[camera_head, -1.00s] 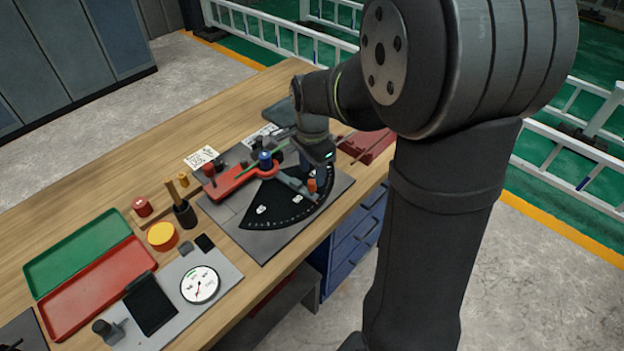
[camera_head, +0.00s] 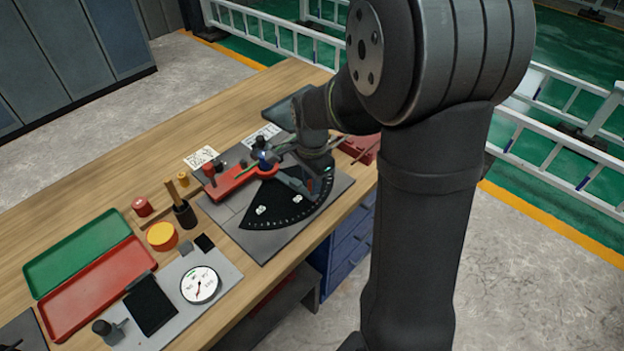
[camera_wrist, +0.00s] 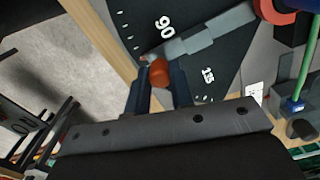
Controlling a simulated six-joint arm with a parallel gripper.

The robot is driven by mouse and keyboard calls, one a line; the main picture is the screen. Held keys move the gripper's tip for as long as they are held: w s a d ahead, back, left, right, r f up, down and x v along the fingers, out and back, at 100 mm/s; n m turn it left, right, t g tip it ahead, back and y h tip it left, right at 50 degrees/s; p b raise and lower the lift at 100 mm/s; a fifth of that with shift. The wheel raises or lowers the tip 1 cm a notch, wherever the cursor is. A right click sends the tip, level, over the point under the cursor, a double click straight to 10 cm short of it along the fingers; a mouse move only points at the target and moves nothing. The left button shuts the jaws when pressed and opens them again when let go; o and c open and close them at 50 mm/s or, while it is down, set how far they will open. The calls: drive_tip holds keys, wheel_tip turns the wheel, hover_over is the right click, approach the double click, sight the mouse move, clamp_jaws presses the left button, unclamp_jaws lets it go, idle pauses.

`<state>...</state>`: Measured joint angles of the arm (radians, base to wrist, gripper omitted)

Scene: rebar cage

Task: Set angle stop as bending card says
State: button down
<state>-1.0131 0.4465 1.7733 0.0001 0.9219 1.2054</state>
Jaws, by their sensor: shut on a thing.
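A black fan-shaped angle scale (camera_head: 275,210) with white marks lies on a grey plate on the bench. A grey stop arm (camera_head: 296,184) lies across it; it also shows in the wrist view (camera_wrist: 200,38), close to the printed 90. My gripper (camera_wrist: 160,82) is shut on the orange-red knob (camera_wrist: 159,72) at the stop arm's outer end, one finger on each side. In the head view my gripper (camera_head: 318,172) hides most of the knob. A red lever (camera_head: 238,182) sits left of the scale. White printed cards (camera_head: 201,157) lie behind; their text is unreadable.
A green tray (camera_head: 78,250) and a red tray (camera_head: 95,290) lie at the left. A round dial gauge (camera_head: 200,285), a yellow round piece (camera_head: 162,236) and a dark holder (camera_head: 185,214) stand nearer. Bench is bare at the back left.

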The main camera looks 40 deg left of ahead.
drive_tip(key=shift+w, duration=0.15)
drive_tip(key=shift+w+a+n, duration=0.2)
drive_tip(key=shift+w+n, duration=0.5)
drive_tip(key=shift+w, duration=0.15)
drive_tip(key=w+a+n, duration=0.1)
drive_tip(key=w, duration=0.1)
drive_tip(key=w+a+n, duration=0.1)
drive_tip(key=w+n, duration=0.1)
drive_tip(key=w+a+n, duration=0.1)
drive_tip(key=w+n, duration=0.1)
drive_tip(key=shift+a, duration=0.2)
drive_tip(key=shift+w+a+n, duration=1)
drive_tip(key=shift+n, duration=0.3)
drive_tip(key=c, duration=1.3)
unclamp_jaws()
drive_tip(key=shift+o, duration=0.2)
